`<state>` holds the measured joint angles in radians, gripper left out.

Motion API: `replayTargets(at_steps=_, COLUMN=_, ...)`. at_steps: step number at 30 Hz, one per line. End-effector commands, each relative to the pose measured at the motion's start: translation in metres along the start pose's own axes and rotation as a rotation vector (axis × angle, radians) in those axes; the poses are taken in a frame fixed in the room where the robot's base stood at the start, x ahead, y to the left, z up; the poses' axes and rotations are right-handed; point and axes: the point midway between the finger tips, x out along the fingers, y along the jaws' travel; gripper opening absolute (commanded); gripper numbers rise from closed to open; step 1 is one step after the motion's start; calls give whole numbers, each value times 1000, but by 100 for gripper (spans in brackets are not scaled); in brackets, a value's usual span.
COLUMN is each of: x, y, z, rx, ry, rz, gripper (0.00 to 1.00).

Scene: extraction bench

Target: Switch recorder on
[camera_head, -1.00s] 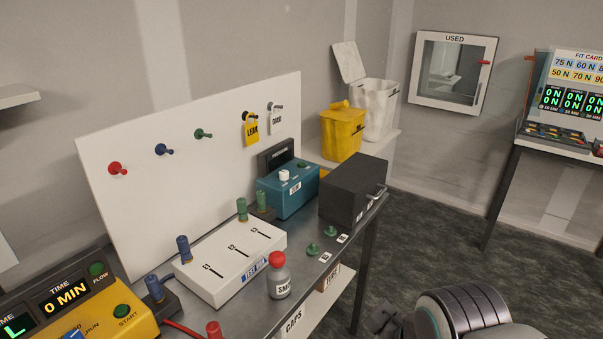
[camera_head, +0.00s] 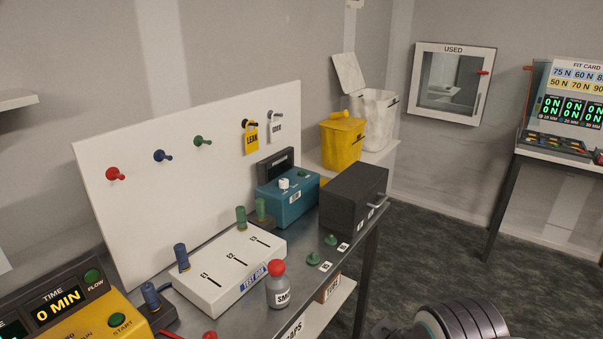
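No thing in view carries a readable recorder label, so I cannot tell which one is the recorder. A teal box (camera_head: 292,209) with a white knob (camera_head: 284,183) and a green button (camera_head: 302,173) stands at the back of the bench. A dark display panel (camera_head: 276,166) with unlit face stands behind it. A black box (camera_head: 345,198) with a metal handle (camera_head: 378,203) stands to its right.
On the bench are a white test rig (camera_head: 222,268), a grey bottle with red cap (camera_head: 278,287), green caps (camera_head: 314,258), and a yellow timer unit (camera_head: 75,318). A yellow bin (camera_head: 342,143) stands behind. Dark floor (camera_head: 440,235) is open to the right.

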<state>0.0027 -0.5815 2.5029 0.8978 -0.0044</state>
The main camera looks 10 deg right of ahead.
Motion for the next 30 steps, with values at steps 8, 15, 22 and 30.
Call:
replayTargets(at_steps=8, x=0, y=0, z=0, rx=0, ry=0, rz=0, gripper=3)
replayTargets(at_steps=15, x=0, y=0, z=0, rx=0, ry=0, rz=0, gripper=0)
replayTargets(at_steps=22, x=0, y=0, z=0, rx=0, ry=0, rz=0, gripper=0)
replayTargets(at_steps=30, x=0, y=0, z=0, rx=0, ry=0, rz=0, gripper=0)
